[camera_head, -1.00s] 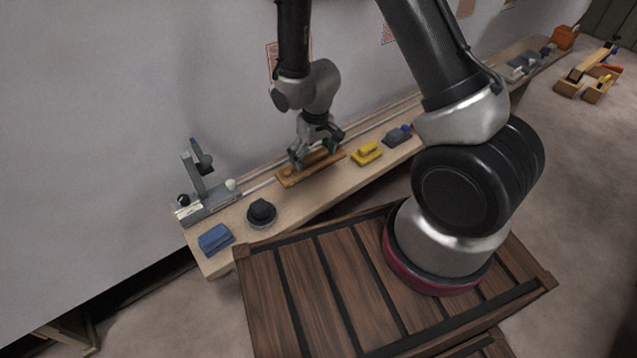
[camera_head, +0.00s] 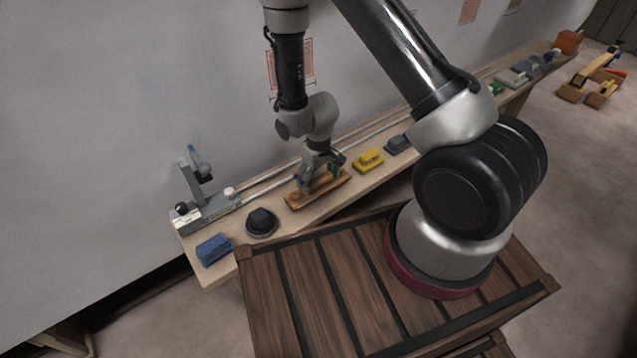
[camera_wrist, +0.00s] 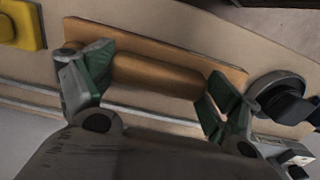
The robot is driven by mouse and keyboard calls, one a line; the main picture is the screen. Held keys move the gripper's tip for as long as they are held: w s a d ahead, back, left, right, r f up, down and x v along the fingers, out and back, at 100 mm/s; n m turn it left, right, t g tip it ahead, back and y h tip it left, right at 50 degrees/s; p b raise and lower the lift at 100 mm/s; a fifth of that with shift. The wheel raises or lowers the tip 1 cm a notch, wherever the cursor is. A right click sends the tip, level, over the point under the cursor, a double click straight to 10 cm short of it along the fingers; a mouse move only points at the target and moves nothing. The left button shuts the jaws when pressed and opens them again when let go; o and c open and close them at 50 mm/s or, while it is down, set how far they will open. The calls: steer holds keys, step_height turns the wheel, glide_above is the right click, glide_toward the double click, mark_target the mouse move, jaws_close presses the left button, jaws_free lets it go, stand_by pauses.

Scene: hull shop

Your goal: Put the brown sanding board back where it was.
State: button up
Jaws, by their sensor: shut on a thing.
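The brown sanding board (camera_head: 299,201) is a long flat board with a raised handle, on or just above the pale workbench (camera_head: 207,269); I cannot tell whether it touches. It lies between the round black sander and the yellow block. My gripper (camera_head: 321,186) is over the board, with its fingers at the handle. In the wrist view the board (camera_wrist: 190,52) spans the middle of the picture. My gripper (camera_wrist: 155,85) is shut on the board's handle there, one green-padded finger at each end of it.
To the left are a round black sander (camera_head: 261,221), a blue block (camera_head: 214,249) and a grey clamp-like device (camera_head: 195,200). To the right are a yellow block (camera_head: 368,160) and a dark blue block (camera_head: 397,144). A rail runs behind along the wall. A slatted wooden crate (camera_head: 300,290) stands in front.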

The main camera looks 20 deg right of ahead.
steer(key=shift+f, duration=0.9)
steer(key=o, duration=0.7)
steer(key=shift+f, duration=0.1)
